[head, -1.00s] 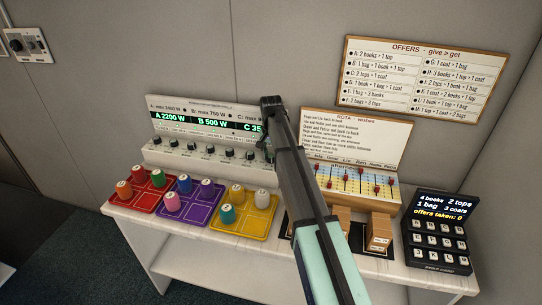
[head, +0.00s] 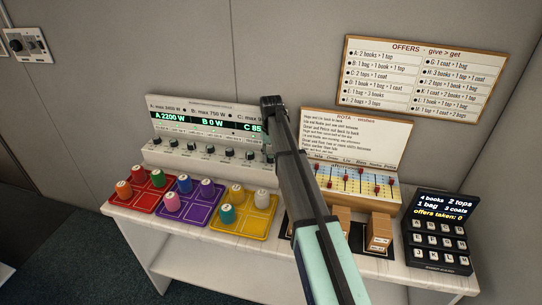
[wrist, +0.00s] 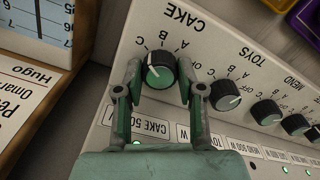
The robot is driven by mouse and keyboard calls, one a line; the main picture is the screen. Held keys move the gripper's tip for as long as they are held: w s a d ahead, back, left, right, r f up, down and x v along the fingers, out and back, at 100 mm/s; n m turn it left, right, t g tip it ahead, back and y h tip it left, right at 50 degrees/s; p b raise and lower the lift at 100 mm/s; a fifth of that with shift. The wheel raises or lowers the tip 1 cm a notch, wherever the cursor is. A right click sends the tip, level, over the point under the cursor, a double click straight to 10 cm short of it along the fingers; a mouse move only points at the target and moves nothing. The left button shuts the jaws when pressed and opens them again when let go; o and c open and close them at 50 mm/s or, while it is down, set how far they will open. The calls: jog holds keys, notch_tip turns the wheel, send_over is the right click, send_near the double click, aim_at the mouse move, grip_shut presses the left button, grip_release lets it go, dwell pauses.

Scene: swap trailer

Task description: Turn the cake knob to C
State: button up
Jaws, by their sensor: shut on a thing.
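The cake knob (wrist: 160,72) is a round black dial with a green face and a white pointer mark, on the pale panel under the printed word CAKE. Its mark is on the left side of the dial, toward the printed C. My gripper (wrist: 158,76) is shut on the knob, one finger on each side, in the wrist view. In the head view my arm covers the cake knob and gripper. The panel's display (head: 205,121) reads A 2200 W and B 0 W; the C figure starts with 85 and is partly hidden.
Several other knobs (wrist: 225,95) stand in a row beside the cake knob, the toys knob closest. The rota board (head: 352,140) stands right of the panel. Coloured trays with pegs (head: 245,210) lie in front, and a black keypad (head: 437,232) sits far right.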

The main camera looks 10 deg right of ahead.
aim_at(271, 156)
jog(key=shift+s+n, duration=0.1)
jog(key=shift+n, duration=0.2)
jog(key=o, duration=1.2)
jog(key=shift+f, duration=0.1)
jog(key=shift+c, duration=0.2)
jog(key=shift+r, duration=0.2)
notch_tip(271, 156, up, 12)
jog(key=shift+f, duration=0.15)
